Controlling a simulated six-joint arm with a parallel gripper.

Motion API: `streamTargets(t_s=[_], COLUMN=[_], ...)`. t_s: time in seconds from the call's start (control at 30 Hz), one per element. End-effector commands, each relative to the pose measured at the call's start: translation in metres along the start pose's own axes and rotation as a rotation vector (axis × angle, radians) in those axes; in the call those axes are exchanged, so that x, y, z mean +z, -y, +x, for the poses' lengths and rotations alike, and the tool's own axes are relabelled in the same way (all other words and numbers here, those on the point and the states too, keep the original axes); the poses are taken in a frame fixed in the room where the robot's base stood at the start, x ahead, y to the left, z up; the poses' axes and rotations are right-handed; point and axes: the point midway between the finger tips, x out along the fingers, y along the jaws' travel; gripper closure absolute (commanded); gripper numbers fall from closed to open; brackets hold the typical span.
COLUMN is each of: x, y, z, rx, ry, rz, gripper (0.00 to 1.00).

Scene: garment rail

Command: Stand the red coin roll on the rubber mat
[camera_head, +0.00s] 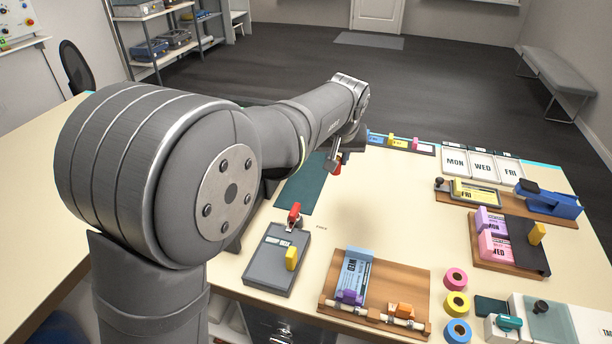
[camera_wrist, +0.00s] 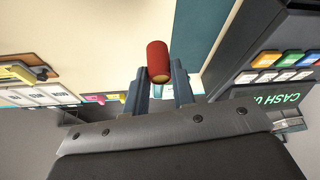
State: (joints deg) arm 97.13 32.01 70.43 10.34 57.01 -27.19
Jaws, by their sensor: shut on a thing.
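The red coin roll (camera_wrist: 158,62) is held between the two fingertips of my gripper (camera_wrist: 160,84) in the wrist view. In the head view a small red part of the roll (camera_head: 337,169) shows at my gripper (camera_head: 333,160), above or beside the far right side of the dark green mat (camera_head: 296,195). My arm hides part of that mat. The roll appears held off the surface, but its exact height and tilt I cannot tell from the head view.
A wooden board (camera_head: 390,275) with a blue card pack stands to the right. The table's middle (camera_head: 400,205) is clear.

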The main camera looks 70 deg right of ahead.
Motion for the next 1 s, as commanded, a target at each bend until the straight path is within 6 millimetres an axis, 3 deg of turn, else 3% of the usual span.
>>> streamTargets(t_s=[0.3, 0.5, 0.67, 1.0], x=[-0.026, -0.038, -0.041, -0.025], y=[0.055, 0.077, 0.083, 0.083], z=[0.057, 0.083, 0.090, 0.125], rx=[-0.004, -0.002, -0.001, -0.001], ry=[0.003, 0.002, 0.001, 0.001], rz=[-0.005, -0.003, -0.002, -0.001], gripper=[1.00, 1.00, 1.00, 1.00])
